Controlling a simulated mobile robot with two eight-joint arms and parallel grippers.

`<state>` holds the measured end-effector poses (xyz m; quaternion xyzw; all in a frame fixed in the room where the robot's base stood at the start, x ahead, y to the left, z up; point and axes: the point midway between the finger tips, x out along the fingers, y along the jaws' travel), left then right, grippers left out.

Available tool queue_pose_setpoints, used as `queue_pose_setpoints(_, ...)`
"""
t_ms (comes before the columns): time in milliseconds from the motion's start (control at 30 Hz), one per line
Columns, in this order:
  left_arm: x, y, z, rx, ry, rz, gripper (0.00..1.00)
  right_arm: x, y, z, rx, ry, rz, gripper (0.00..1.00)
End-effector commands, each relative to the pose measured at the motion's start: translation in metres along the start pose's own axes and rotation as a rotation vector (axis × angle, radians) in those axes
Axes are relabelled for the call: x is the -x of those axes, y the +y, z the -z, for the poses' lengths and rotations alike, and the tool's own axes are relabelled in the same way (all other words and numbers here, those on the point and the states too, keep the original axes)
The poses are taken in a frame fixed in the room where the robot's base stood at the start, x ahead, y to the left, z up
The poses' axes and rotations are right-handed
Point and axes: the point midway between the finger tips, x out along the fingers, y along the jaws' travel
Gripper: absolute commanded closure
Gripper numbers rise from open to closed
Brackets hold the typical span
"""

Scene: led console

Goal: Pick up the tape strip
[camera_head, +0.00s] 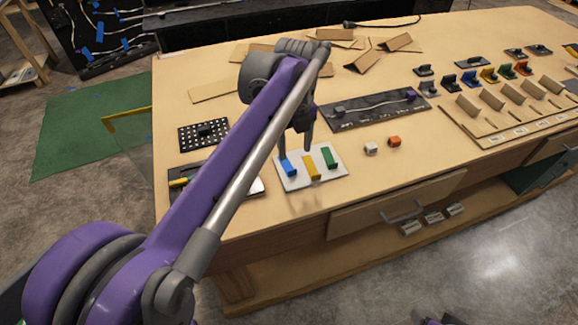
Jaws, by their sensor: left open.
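Three coloured strips lie on a white plate (300,183) near the table's front edge: a blue one (289,168), a yellow one (312,168) and a green one (329,157). They may be the tape strips; I cannot tell which one is meant. My left gripper (296,154) points down over the plate's back left part, close to the blue strip. Its fingers are apart and nothing shows between them. Whether a fingertip touches the blue strip is unclear. Only a small purple and grey part of my right arm shows at the bottom edge.
A white cube (371,149) and an orange cube (394,141) lie right of the plate. Behind is a long dark panel (375,110). Cardboard pieces (398,42) lie at the back. My left arm hides part of the table.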

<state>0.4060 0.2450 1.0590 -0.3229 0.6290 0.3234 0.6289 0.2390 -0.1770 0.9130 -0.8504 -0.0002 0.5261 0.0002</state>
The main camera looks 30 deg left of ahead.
Motion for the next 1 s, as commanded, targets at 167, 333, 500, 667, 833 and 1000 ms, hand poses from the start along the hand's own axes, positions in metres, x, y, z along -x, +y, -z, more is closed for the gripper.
queue_pose_setpoints(167, -0.015, 0.001, 0.001, 0.001, 0.0, 0.0, 0.34, -0.001, 0.0, -0.001, 0.0, -0.001, 0.0, 0.29)
queue_pose_setpoints(333, -0.036, 0.006, 0.004, 0.002, -0.001, 0.001, 0.34, -0.001, 0.0, -0.001, 0.0, -0.001, 0.0, 0.29)
queue_pose_setpoints(500, -0.059, 0.008, 0.005, 0.002, -0.001, 0.001, 0.34, -0.003, 0.0, -0.002, 0.0, -0.002, 0.0, 0.29)
queue_pose_setpoints(667, -0.066, 0.008, 0.005, 0.002, -0.001, 0.001, 0.34, -0.003, 0.0, -0.002, 0.0, -0.002, 0.0, 0.29)
queue_pose_setpoints(833, -0.065, 0.008, 0.005, 0.002, -0.001, 0.001, 0.36, -0.003, 0.0, -0.002, 0.0, -0.002, 0.0, 0.29)
queue_pose_setpoints(1000, -0.065, 0.008, 0.005, 0.002, -0.001, 0.001, 0.66, -0.003, 0.0, -0.002, 0.0, -0.002, 0.0, 0.29)
